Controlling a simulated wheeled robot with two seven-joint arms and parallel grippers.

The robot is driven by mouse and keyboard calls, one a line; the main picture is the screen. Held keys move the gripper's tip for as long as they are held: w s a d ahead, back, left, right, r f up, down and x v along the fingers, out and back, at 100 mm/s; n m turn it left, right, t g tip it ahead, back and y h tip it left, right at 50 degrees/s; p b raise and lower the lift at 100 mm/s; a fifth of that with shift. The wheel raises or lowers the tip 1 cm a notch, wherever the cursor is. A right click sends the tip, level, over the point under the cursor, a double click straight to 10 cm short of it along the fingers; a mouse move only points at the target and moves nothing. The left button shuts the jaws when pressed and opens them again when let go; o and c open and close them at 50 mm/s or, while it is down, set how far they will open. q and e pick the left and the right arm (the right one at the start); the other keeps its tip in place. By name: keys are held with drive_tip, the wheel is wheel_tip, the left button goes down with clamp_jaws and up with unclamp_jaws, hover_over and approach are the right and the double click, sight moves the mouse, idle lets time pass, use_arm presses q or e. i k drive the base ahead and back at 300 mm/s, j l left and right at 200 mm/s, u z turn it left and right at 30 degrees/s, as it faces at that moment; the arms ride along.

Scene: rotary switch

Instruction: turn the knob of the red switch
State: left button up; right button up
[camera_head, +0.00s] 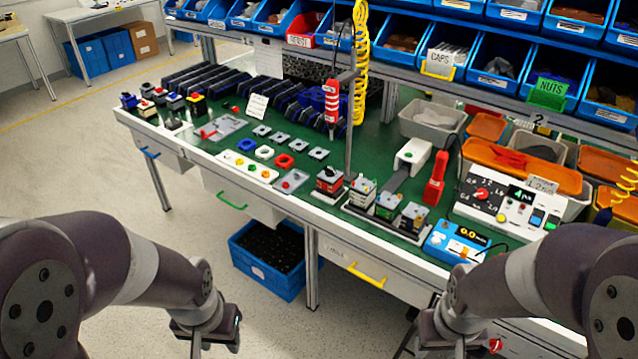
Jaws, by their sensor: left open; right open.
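A red block with a dark top (330,181), which looks like the red switch, stands near the front edge of the green-topped workbench (375,150), left of a row of similar grey blocks. Its knob is too small to make out clearly. My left gripper (208,345) is open and empty, in front of the bench and below the level of its top, left of the red block. My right gripper (466,350) is open at the bottom edge, partly cut off, right of the red block. Both grippers are well apart from the switch.
A red screwdriver (332,103) hangs on a yellow coiled cord above the bench. A thin post (349,135) rises behind the red block. A white control box (505,200) and a blue meter (456,240) stand to the right. A blue crate (268,258) sits under the bench.

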sight(329, 173)
drive_tip(key=i+j+z, duration=0.35)
drive_tip(key=i+j, duration=0.15)
drive_tip(key=i+j+z, duration=0.15)
drive_tip(key=j, duration=0.25)
drive_tip(key=i+j+z, duration=0.35)
drive_tip(key=i+j, duration=0.15)
drive_tip(key=j, duration=0.3)
drive_tip(key=i+j+z, duration=0.15)
drive_tip(key=j, duration=0.25)
drive_tip(key=i+l+u, duration=0.1)
drive_tip(key=l+u, duration=0.4)
drive_tip(key=u, duration=0.2)
drive_tip(key=i+l+u, duration=0.1)
drive_tip(key=l+u, duration=0.2)
